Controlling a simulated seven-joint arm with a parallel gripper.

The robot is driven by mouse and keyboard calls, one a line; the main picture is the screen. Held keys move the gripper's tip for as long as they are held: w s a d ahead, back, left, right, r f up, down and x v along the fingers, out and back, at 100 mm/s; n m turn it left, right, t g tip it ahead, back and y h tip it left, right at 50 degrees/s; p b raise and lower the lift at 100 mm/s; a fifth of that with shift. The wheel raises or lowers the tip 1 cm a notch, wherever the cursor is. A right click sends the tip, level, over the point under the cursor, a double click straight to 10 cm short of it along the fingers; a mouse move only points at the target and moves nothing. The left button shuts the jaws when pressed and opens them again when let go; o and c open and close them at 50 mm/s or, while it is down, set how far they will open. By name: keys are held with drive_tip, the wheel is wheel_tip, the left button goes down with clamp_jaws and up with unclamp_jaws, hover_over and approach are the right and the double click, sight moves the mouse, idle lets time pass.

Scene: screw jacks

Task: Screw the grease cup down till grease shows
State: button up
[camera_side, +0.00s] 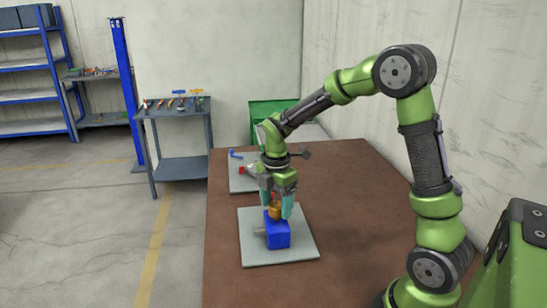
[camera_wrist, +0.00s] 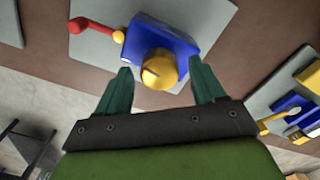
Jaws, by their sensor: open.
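The grease cup (camera_wrist: 158,69) is a round yellow cap with a dark line across its top. It sits on a blue block (camera_wrist: 178,38), which also shows in the side view (camera_side: 277,237) on a grey plate (camera_side: 290,254). In the side view the cup (camera_side: 275,212) looks orange and is partly hidden by my fingers. My gripper (camera_side: 277,208) points down over the cup. In the wrist view its teal fingertips (camera_wrist: 160,72) are open, one on each side of the cup, with gaps. The joint between cup and block is largely hidden.
A second grey plate (camera_side: 240,184) behind holds a red part (camera_side: 242,170) and a blue handle (camera_side: 236,154). A green bin (camera_side: 262,122) stands at the back. The brown table (camera_side: 355,190) is clear to the right. A tool bench (camera_side: 180,138) stands off to the left.

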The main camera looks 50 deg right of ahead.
drive_tip(key=c, duration=1.1)
drive_tip(key=shift+o, duration=0.2)
drive_tip(key=shift+m, duration=0.4)
drive_tip(key=m, duration=0.6)
drive_tip(key=shift+r+m, duration=0.1)
drive_tip(key=shift+m, duration=0.2)
drive_tip(key=m, duration=0.6)
drive_tip(key=shift+w, duration=0.1)
drive_tip(key=shift+m, duration=0.3)
